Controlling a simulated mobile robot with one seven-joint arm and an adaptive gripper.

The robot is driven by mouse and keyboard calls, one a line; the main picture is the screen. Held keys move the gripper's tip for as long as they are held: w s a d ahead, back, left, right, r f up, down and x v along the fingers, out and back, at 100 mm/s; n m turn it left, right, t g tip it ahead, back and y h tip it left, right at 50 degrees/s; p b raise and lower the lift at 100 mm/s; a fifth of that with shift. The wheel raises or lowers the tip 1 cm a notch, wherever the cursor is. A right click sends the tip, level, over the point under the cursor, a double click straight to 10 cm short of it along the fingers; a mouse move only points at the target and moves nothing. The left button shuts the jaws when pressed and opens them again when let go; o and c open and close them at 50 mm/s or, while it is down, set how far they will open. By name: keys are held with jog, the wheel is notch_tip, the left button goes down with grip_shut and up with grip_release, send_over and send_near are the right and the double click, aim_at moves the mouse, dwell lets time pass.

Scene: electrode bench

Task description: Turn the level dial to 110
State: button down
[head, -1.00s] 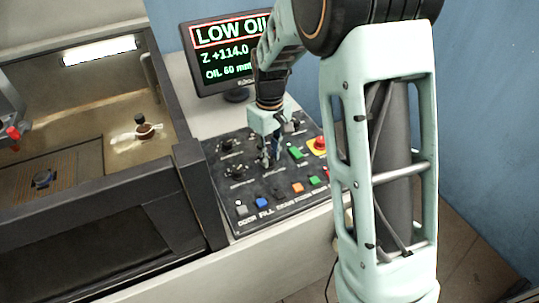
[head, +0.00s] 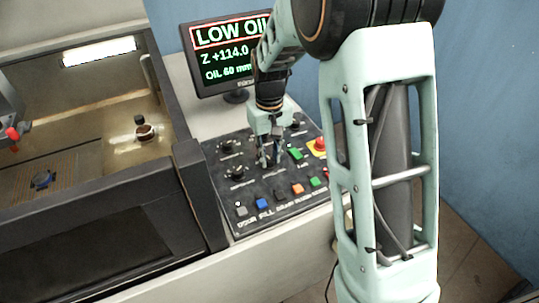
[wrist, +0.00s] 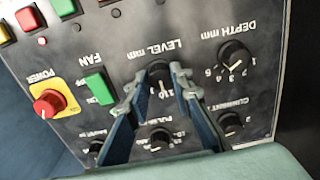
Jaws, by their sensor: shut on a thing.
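In the wrist view the level dial (wrist: 158,72) is a black knob under the upside-down label "LEVEL mm". My gripper (wrist: 157,88) is shut on it, with one finger on each side. The scale digits around it are partly hidden by the fingers, and I cannot read the setting. In the head view my gripper (head: 268,162) reaches down onto the black control panel (head: 222,190), and its fingers hide the dial. The monitor (head: 225,55) reads "LOW OIL", "Z +114.0" and "OIL 60 mm".
The depth knob (wrist: 235,55) and another knob (wrist: 230,124) are close beside my gripper. A green fan switch (wrist: 99,88) and the red power knob (wrist: 49,103) are on its other side. The machine's open tank (head: 100,120) is left of the panel.

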aim_at(270, 159)
jog(key=c, duration=1.7)
grip_release()
jog(key=shift+r, duration=0.1)
notch_tip(270, 159, up, 12)
jog(key=shift+f, duration=0.1)
